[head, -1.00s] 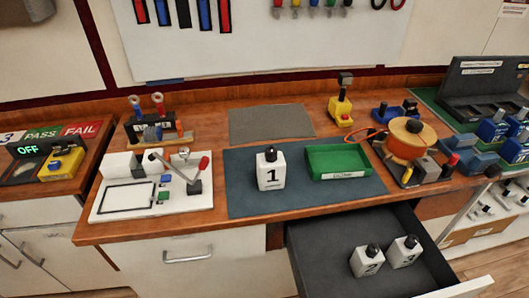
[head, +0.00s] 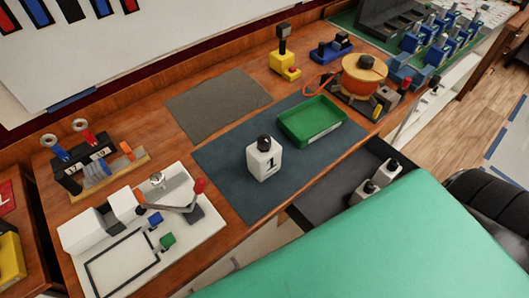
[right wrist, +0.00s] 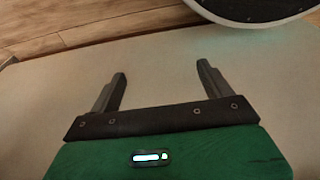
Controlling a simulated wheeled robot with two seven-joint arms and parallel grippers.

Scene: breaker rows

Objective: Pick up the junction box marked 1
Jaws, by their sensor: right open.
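The junction box marked 1 (head: 264,159) is white with a black knob on top. It stands upright on the dark blue mat (head: 223,163), in front of the green tray and apart from it. My right gripper (right wrist: 160,85) shows in the right wrist view with its two dark fingers spread and nothing between them. A pale surface and wood floor lie beyond the fingers, and no box is in that view. Neither gripper shows in the head view. My left gripper is in no view.
A green tray (head: 312,121) sits at the back of the mat. An open drawer (head: 325,195) below holds more white boxes (head: 376,180). A white board with a lever (head: 122,240) is at left. My green arm part covers the lower right of the head view.

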